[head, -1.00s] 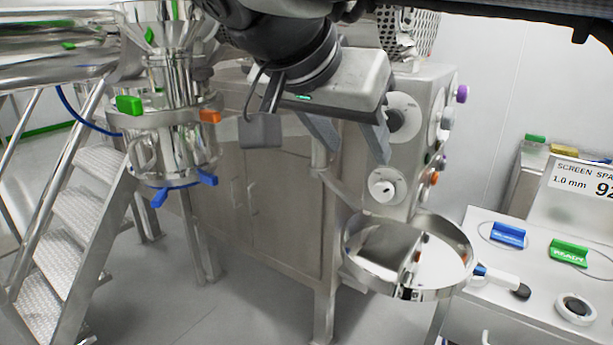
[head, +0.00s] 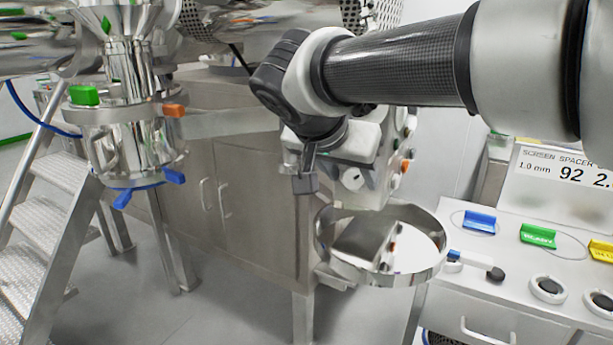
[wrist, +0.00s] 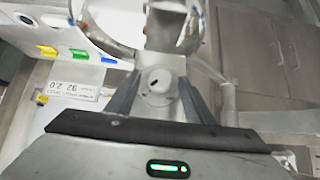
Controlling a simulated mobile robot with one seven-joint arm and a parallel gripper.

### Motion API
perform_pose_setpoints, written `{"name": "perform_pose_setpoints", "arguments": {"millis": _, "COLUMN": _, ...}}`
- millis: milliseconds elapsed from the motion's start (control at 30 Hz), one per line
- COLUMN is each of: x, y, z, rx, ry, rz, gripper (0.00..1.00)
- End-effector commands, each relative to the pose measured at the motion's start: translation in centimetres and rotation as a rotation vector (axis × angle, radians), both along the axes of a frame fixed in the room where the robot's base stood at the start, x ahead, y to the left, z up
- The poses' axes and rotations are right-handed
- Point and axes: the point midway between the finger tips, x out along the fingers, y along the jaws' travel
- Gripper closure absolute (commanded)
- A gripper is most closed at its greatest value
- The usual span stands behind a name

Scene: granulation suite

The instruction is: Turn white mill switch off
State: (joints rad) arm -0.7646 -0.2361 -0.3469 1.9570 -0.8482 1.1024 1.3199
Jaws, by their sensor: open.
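The white mill switch (head: 353,180) is a round white knob with a dark mark, low on the steel mill panel, above the round steel pan. It also shows in the wrist view (wrist: 155,84), framed between my two grey fingers. My gripper (wrist: 160,73) is open and empty, facing the switch. Whether the fingers reach around the knob or stop short of it, I cannot tell. In the head view my wrist and gripper body cover the upper part of the panel, and the fingertips are hidden.
The round steel pan (head: 323,256) juts out just below the switch. An orange knob (head: 405,166) sits on the panel's side. A white bench (head: 475,262) with coloured tags stands right. Steps (head: 48,222) and a steel vessel (head: 125,140) are left.

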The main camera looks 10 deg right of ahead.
Motion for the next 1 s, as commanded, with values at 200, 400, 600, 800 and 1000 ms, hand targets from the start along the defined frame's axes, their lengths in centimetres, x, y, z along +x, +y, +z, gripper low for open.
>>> {"name": "perform_pose_setpoints", "arguments": {"millis": 200, "x": 0.16, "y": -0.09, "z": -0.18, "rx": -0.001, "ry": 0.000, "rz": 0.001, "gripper": 0.52}}
{"name": "perform_pose_setpoints", "arguments": {"millis": 400, "x": 0.14, "y": -0.10, "z": -0.17, "rx": 0.000, "ry": 0.000, "rz": 0.000, "gripper": 0.70}}
{"name": "perform_pose_setpoints", "arguments": {"millis": 600, "x": 0.14, "y": -0.09, "z": -0.16, "rx": 0.000, "ry": 0.000, "rz": 0.000, "gripper": 0.93}}
{"name": "perform_pose_setpoints", "arguments": {"millis": 800, "x": 0.17, "y": -0.11, "z": -0.11, "rx": -0.021, "ry": 0.016, "rz": -0.002, "gripper": 0.93}}
{"name": "perform_pose_setpoints", "arguments": {"millis": 1000, "x": 0.26, "y": -0.03, "z": -0.04, "rx": -0.094, "ry": 0.069, "rz": -0.004, "gripper": 0.93}}
